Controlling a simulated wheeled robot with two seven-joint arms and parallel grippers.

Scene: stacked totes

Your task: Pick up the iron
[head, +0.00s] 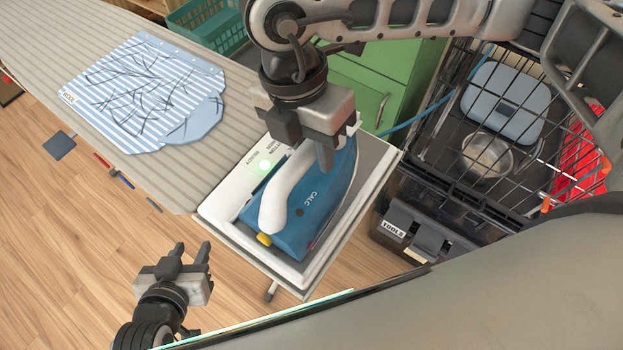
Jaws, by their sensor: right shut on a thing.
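The iron (318,203) is blue with a white handle and a yellow button at its rear. It sits on the white station (235,190) at the end of the ironing board. My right gripper (308,152) comes down from above and is shut on the front part of the iron's handle. The fingers hide some of that part of the handle. I cannot tell whether the iron's base touches the station. My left gripper (188,258) is open and empty, low at the left over the wooden floor, apart from the iron.
A striped blue cloth (145,85) lies on the ironing board (50,35). A green basket (208,25) stands behind it. At the right, a wire cage (450,135) holds a blue lidded box (507,100) and a metal bowl (487,155). A tools box (420,232) stands below.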

